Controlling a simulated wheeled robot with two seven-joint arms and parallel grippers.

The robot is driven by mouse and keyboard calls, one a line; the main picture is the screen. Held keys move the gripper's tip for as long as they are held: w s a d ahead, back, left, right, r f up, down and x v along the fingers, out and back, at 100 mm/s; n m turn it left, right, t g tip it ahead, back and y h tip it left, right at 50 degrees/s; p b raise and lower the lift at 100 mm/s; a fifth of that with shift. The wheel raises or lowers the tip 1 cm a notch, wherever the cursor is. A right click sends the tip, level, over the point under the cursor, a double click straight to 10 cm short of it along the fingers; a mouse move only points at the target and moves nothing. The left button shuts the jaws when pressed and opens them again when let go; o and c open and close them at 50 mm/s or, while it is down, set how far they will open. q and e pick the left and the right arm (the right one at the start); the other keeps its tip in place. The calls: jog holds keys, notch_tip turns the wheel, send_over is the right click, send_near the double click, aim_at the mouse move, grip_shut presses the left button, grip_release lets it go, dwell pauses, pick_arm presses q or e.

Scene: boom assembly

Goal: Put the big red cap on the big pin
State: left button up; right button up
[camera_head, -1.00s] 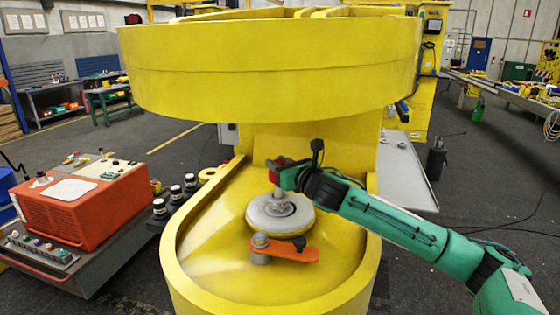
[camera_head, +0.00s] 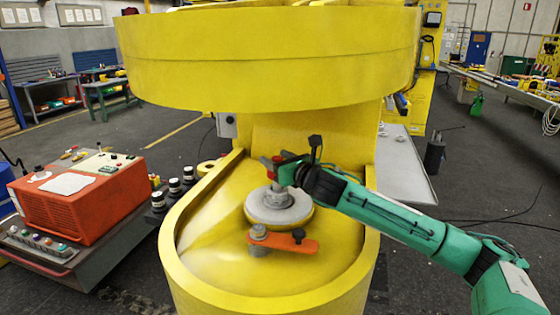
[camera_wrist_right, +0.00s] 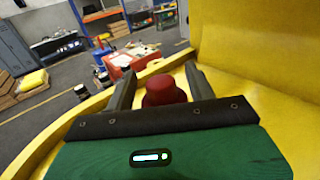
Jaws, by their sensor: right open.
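The big red cap (camera_head: 276,160) is a small red shape at the tip of my right gripper (camera_head: 273,168), directly above the big pin (camera_head: 278,196). The pin is a grey stem rising from a round grey disc in the yellow boom part. In the right wrist view the red cap (camera_wrist_right: 164,91) has a rounded top and sits between the two fingers of my right gripper (camera_wrist_right: 161,72), which are apart. The cap's underside is hidden, so I cannot tell how it is seated on the pin. My left gripper is not in view.
A yellow wall (camera_head: 170,262) curves around the pin, and a large yellow ring (camera_head: 270,70) overhangs it. An orange lever (camera_head: 290,244) lies just in front of the disc. A red box (camera_head: 80,195) stands on a cart at left.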

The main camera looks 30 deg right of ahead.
jog(key=shift+s, duration=0.15)
jog(key=shift+s+f, duration=0.1)
jog(key=shift+s, duration=0.15)
jog(key=s+b, duration=1.2)
jog(key=s, duration=0.1)
jog(key=shift+d, duration=0.35)
